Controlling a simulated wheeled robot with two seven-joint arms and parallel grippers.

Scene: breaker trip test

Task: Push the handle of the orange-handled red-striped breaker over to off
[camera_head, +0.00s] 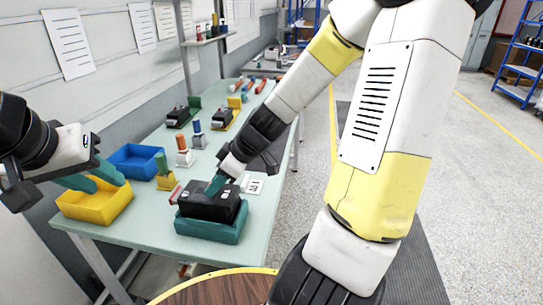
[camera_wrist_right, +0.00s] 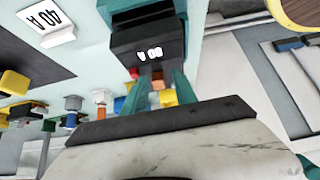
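A black breaker (camera_head: 208,202) sits in a teal tray (camera_head: 210,230) at the table's near end. In the right wrist view the black breaker (camera_wrist_right: 150,45) carries a white "80 A" label. A red piece (camera_head: 175,193) shows at its left side. My right gripper (camera_head: 216,185) is over the breaker's top, its teal fingers apart in the wrist view. Small orange patches (camera_wrist_right: 168,97) show between the fingers; I cannot tell whether they are the handle or something behind. Contact cannot be judged. My left gripper (camera_head: 97,179) is open and empty above the yellow bin (camera_head: 95,208).
A blue bin (camera_head: 137,158) stands behind the yellow bin. Small coloured-top items (camera_head: 184,155) stand mid-table. Two more black breakers (camera_head: 179,117) (camera_head: 226,119) are farther back. A round wooden surface (camera_head: 220,290) is in front.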

